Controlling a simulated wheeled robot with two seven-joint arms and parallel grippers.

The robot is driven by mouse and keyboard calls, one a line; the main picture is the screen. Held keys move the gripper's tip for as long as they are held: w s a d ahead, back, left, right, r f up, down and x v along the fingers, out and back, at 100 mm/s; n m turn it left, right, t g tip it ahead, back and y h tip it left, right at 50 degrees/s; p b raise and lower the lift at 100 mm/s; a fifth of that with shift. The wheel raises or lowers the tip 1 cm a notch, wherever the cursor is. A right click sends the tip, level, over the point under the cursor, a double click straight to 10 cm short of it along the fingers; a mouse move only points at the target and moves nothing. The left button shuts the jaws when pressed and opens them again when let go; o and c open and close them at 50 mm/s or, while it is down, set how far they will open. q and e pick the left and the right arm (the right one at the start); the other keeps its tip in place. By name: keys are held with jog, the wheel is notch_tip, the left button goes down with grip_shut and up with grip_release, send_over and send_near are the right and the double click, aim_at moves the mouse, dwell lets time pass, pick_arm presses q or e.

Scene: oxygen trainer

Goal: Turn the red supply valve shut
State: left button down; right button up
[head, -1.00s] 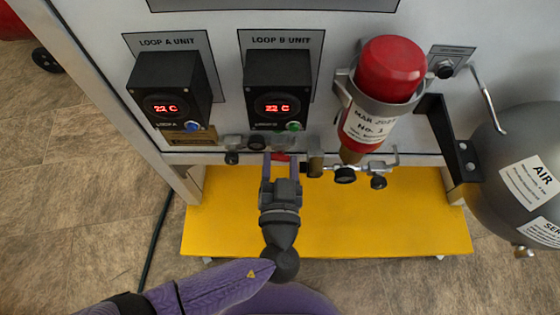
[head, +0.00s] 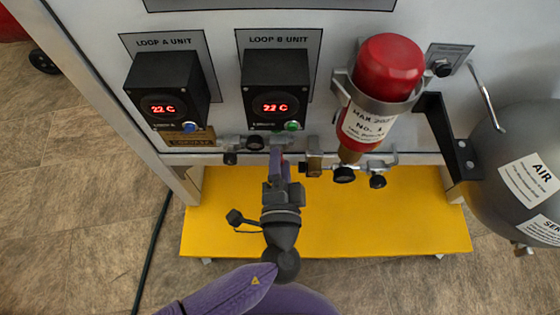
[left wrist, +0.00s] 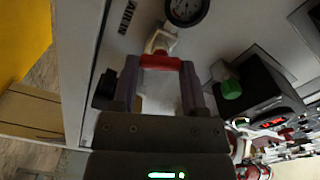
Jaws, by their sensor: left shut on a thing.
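The red supply valve handle (left wrist: 160,62) shows in the left wrist view as a short red bar in front of a pale fitting on the panel. My left gripper (left wrist: 160,72) is shut on it, with one finger at each end of the bar. In the head view my left gripper (head: 279,158) reaches up to the pipework under the Loop B unit, its fingers seen nearly edge-on. There the gripper hides the red handle. My right gripper is in neither view.
The Loop B unit (head: 277,90) hangs just above the gripper and the Loop A unit (head: 166,92) to its left. A red bottle (head: 388,72), small black knobs (head: 344,175) and a grey air tank (head: 512,170) are to the right. The yellow platform (head: 390,225) lies below.

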pick_arm(q)
jog(key=shift+m, duration=2.2)
jog(key=shift+f, duration=0.1)
jog(key=shift+c, duration=0.6)
grip_release()
